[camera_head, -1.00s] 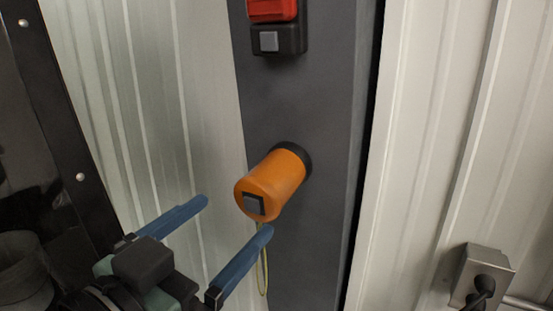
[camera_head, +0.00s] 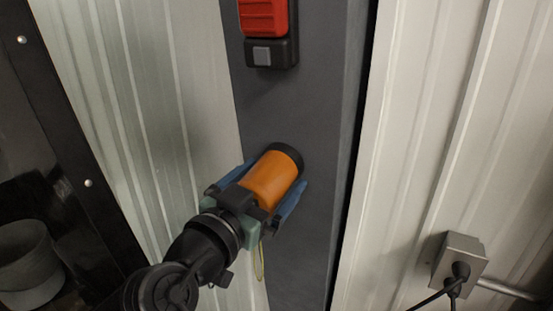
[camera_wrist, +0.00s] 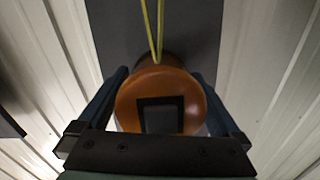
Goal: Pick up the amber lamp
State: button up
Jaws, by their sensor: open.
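The amber lamp (camera_head: 272,178) is an orange cylinder on a black round base, sticking out from a dark grey post. In the wrist view the lamp (camera_wrist: 183,83) shows its round end with a dark square patch, and a yellow cord runs from it. My gripper (camera_head: 277,183) is open, with one blue finger on each side of the lamp. In the wrist view the fingers (camera_wrist: 160,92) flank the lamp's round end. The lamp's near end is hidden behind my gripper in the head view.
The dark grey post (camera_head: 308,95) carries a red device (camera_head: 263,17) with a black block above the lamp. Ribbed pale wall panels stand on both sides. A grey socket box (camera_head: 459,262) with a black plug is at the lower right. A grey bucket (camera_head: 28,258) is at the lower left.

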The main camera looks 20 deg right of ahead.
jog(key=shift+c, duration=0.2)
jog(key=c, duration=1.2)
jog(key=shift+r, duration=0.15)
jog(key=shift+c, duration=0.2)
jog(key=shift+s+a+r+b, duration=0.1)
jog(key=shift+a+b, duration=0.05)
jog(key=shift+b, duration=0.15)
jog(key=s+a+r+b, duration=0.2)
jog(key=s+a+r, duration=0.1)
jog(key=s+a, duration=0.3)
jog(key=s+a+r+b, duration=0.2)
jog(key=s+a+r, duration=0.1)
jog(key=s+a, duration=0.3)
jog(key=shift+s+a+r+b, duration=0.35)
jog(key=shift+s+a, duration=0.05)
jog(key=shift+s, duration=0.25)
